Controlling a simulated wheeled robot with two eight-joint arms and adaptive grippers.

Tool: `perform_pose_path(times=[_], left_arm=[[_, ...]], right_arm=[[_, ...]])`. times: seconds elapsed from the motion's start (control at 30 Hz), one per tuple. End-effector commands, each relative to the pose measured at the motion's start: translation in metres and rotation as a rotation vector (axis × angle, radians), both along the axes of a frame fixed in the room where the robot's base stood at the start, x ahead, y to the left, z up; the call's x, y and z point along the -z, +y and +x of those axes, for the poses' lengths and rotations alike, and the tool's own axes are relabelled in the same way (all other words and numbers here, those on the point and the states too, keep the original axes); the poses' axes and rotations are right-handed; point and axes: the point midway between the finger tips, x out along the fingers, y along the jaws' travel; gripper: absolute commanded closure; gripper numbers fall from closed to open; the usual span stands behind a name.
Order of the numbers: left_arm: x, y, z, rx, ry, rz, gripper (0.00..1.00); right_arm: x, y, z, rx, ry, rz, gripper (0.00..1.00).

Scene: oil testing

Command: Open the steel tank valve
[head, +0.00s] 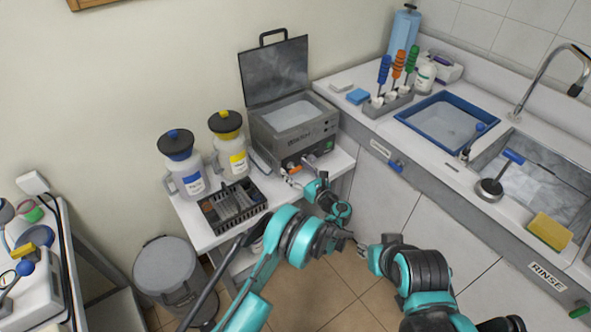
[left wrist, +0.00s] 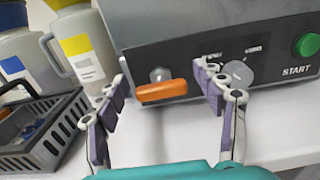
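The steel tank (head: 300,118) stands on the white table with its lid raised. Its valve has an orange handle (left wrist: 162,91), which points sideways on the tank's front face in the left wrist view; it also shows small in the head view (head: 295,170). My left gripper (left wrist: 165,88) is open, with one finger on each side of the orange handle. I cannot tell whether either finger touches it. My right gripper (head: 362,250) is low in front of the cabinets, away from the tank; its fingers are too small to read.
A black basket (head: 234,208) and two jugs, blue-labelled (head: 187,180) and yellow-labelled (head: 237,160), stand left of the tank. A dial (left wrist: 236,74) and green START button (left wrist: 307,45) are right of the handle. A sink counter (head: 440,160) is at right, a bin (head: 166,268) below.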

Motion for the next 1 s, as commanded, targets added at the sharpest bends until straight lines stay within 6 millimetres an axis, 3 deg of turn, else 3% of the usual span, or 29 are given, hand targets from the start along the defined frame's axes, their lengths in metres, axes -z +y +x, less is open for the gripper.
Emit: perform_pose_path(times=[0.03, 0.17, 0.2, 0.63, 1.0], left_arm=[[0.0000, -0.0001, -0.0001, 0.000, 0.000, 0.000, 0.44], [0.0000, 0.0000, -0.0001, 0.000, 0.000, 0.000, 0.79], [0.0000, 0.0000, -0.0001, 0.000, 0.000, 0.000, 0.82], [0.0000, 0.0006, -0.0003, -0.001, -0.039, -0.054, 0.82], [0.0004, 0.0022, -0.0014, 0.000, -0.208, -0.286, 0.82]], right_arm=[[-0.0001, 0.0000, 0.0001, 0.000, 0.000, 0.000, 0.68], [0.0000, 0.0000, 0.0000, 0.000, 0.000, 0.000, 0.68], [0.0000, 0.0000, 0.0000, 0.000, 0.000, 0.000, 0.68], [0.0000, 0.0000, 0.0000, 0.000, 0.000, 0.000, 0.68], [0.0000, 0.0000, 0.0000, 0.000, 0.000, 0.000, 0.68]])
